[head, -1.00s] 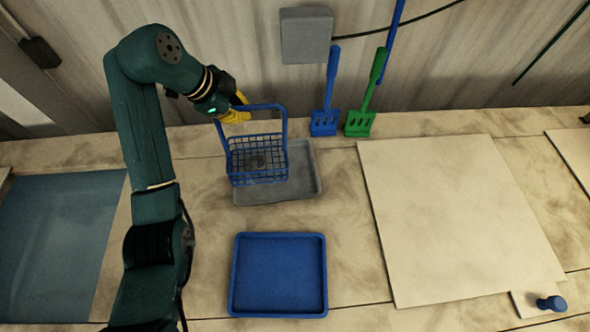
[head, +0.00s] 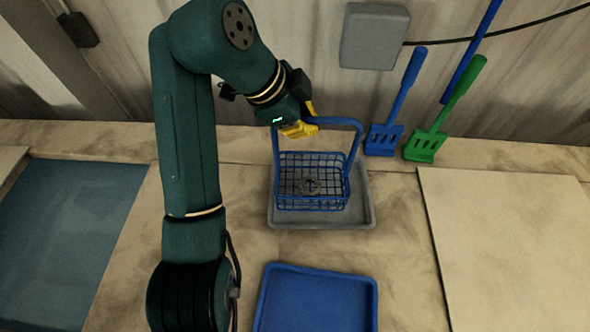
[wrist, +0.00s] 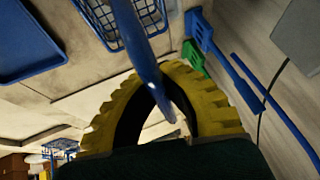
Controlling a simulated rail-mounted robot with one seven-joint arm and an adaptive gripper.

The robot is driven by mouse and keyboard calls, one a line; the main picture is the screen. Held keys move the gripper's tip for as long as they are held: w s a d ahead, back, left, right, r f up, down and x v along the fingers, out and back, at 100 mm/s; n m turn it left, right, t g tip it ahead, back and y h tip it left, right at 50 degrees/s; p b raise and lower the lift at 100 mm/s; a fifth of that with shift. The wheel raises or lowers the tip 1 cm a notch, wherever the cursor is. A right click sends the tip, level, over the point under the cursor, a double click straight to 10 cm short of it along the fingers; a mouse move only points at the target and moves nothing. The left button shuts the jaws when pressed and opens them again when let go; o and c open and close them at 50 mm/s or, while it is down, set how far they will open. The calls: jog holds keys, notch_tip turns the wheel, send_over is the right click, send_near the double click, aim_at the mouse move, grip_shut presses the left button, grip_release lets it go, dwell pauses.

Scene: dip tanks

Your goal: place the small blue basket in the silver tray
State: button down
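In the wrist view the fingers (wrist: 165,85) meet about the blue handle, and part of the basket (wrist: 125,22) shows at the top. The silver tray (head: 363,208) is grey and shallow, and lies beneath the basket in the head view. I cannot tell whether the basket's bottom touches it.
A blue tray (head: 316,300) lies in front of the silver tray. A blue scraper (head: 385,138) and a green one (head: 425,145) lean at the wall on the right. A pale board (head: 510,240) lies farther right. Another blue basket (wrist: 60,148) shows far off in the wrist view.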

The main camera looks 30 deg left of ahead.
notch_tip(320, 180, down, 7)
dwell(0.3)
jog(key=shift+f+b, duration=0.15)
jog(key=shift+b, duration=0.15)
jog(key=c, duration=1.8)
grip_release()
jog(key=shift+f, duration=0.15)
jog(key=o, duration=0.6)
jog(key=shift+c, duration=0.2)
jog(key=p+v, duration=0.6)
jog(key=v, duration=0.6)
jog(key=shift+r, duration=0.2)
jog(key=shift+d, duration=0.1)
